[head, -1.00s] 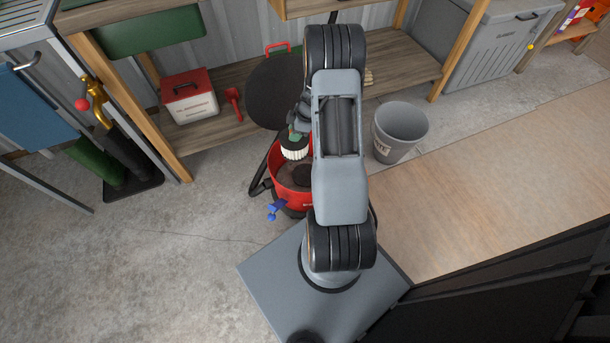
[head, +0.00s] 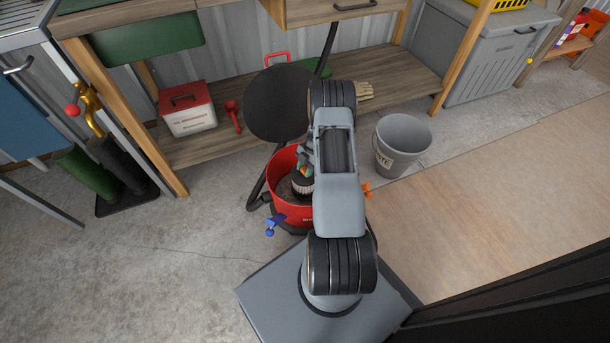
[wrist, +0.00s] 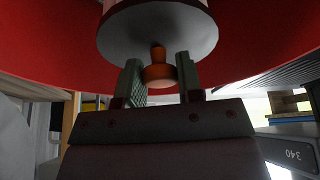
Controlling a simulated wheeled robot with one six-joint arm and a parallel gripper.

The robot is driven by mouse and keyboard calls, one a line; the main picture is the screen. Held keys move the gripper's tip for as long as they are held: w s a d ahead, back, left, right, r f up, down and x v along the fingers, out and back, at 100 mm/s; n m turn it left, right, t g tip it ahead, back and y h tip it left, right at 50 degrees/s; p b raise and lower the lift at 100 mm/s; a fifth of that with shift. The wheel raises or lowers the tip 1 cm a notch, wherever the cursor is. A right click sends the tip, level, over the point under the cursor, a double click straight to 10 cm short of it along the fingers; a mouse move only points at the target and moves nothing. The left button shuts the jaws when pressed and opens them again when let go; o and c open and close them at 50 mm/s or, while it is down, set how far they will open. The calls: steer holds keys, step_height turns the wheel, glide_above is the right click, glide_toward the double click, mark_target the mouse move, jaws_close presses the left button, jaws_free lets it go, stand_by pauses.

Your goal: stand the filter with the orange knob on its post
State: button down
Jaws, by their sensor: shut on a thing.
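The filter (head: 303,187) has pale pleats and a dark end cap. It is down inside the red tub (head: 290,216), within its rim, and my arm partly covers it in the head view. In the wrist view the filter's round grey end (wrist: 195,30) fills the upper middle. Its orange knob (wrist: 158,74) sits between the two grey-green fingers of my gripper (wrist: 160,80), which is shut on it. The post is hidden, so I cannot tell whether the filter touches it.
A blue latch (head: 272,226) and an orange latch (head: 367,189) stick out from the tub. A black round lid (head: 280,103) leans behind it, by the shelf. A grey bucket (head: 403,145) stands at right. The floor at left is open.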

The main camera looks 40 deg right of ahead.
steer(key=shift+f+b, duration=0.5)
steer(key=shift+f, duration=1.05)
steer(key=shift+f, duration=0.15)
steer(key=c, duration=0.8)
jaws_free()
